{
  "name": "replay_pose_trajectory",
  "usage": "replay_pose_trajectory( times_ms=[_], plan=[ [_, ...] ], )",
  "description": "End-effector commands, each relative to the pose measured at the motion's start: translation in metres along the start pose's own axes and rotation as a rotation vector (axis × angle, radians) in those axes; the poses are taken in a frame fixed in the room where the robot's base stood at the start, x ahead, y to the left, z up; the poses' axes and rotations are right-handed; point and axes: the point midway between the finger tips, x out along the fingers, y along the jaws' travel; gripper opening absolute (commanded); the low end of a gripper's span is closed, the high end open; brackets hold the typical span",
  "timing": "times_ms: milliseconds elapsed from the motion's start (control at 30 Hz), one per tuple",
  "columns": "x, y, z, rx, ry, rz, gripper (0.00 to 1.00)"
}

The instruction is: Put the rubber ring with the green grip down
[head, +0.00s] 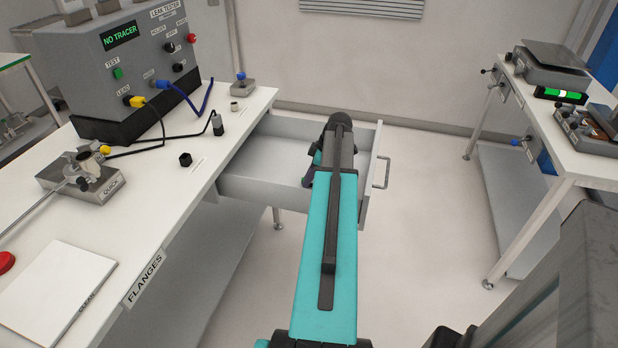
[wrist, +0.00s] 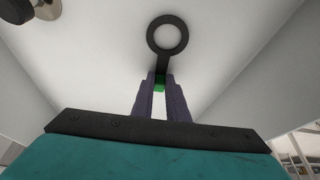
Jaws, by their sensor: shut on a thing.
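The rubber ring (wrist: 181,50) is black and round with a short stem, and a green grip (wrist: 160,84) at its near end. It shows in the wrist view, above the pale floor of the open drawer. My gripper (wrist: 161,88) is shut on the green grip, with the ring pointing away from the fingers. I cannot tell whether the ring touches the drawer floor. In the head view my arm hides the ring, and my gripper is over the open grey drawer (head: 255,188).
The drawer stands out from the bench labelled FLANGES (head: 145,277). A metal part (wrist: 30,8) shows at the wrist view's top left. The leak tester (head: 125,65) and quick fixture (head: 90,190) stand on the bench. A second bench (head: 560,140) is at the right, with clear floor between.

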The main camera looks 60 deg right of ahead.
Motion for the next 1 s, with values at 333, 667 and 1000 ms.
replay_pose_trajectory(
  times_ms=[333, 667, 1000],
  plan=[
    [0.003, 0.000, 0.002, 0.001, 0.000, 0.000, 0.00],
    [0.002, 0.000, 0.002, 0.001, 0.000, 0.001, 0.32],
    [-0.007, 0.001, 0.001, 0.001, 0.000, 0.002, 0.32]
  ],
)
